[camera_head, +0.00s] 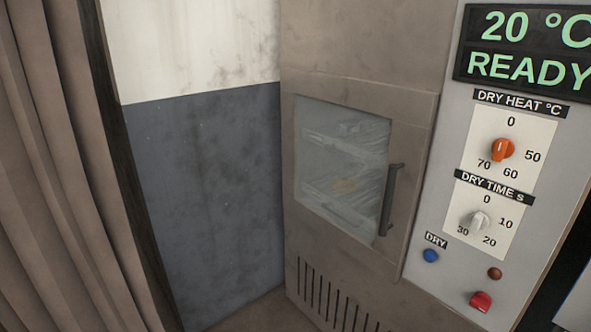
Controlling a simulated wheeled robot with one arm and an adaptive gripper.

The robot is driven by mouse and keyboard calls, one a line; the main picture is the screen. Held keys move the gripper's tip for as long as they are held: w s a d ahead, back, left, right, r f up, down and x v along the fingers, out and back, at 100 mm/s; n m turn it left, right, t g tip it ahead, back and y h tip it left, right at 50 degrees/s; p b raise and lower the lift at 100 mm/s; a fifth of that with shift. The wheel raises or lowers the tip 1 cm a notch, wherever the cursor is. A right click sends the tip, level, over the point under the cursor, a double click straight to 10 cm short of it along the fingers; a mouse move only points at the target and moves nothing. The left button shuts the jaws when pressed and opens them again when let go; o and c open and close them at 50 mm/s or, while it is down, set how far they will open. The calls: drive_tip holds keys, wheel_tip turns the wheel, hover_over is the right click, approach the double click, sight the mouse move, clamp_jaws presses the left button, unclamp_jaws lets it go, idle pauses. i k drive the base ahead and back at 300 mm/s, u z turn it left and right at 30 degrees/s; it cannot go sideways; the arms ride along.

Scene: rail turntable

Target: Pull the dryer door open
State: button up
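The dryer door (409,125) is a brown-grey panel with a cloudy glass window (340,150). It looks shut in its frame. A dark vertical bar handle (391,200) is fixed on the right side of the door. Through the glass, shelves and a small yellowish thing show dimly; I cannot tell what it is. My gripper is not in view, and nothing is seen touching the handle.
Right of the door is a control panel (451,190) with a display (525,50) reading 20 °C READY, an orange knob (503,149), a pale knob (477,221), a blue button (430,256) and a red one (481,301). A curtain (50,180) hangs left.

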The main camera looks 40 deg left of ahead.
sight(412, 112)
drive_tip(key=u, duration=1.2)
drive_tip(key=k, duration=1.3)
drive_tip(key=u, duration=0.8)
drive_tip(key=i, duration=0.65)
drive_tip(key=u, duration=0.85)
drive_tip(key=i, duration=0.85)
drive_tip(key=z, duration=0.75)
drive_tip(key=i, duration=0.7)
drive_tip(key=z, duration=0.75)
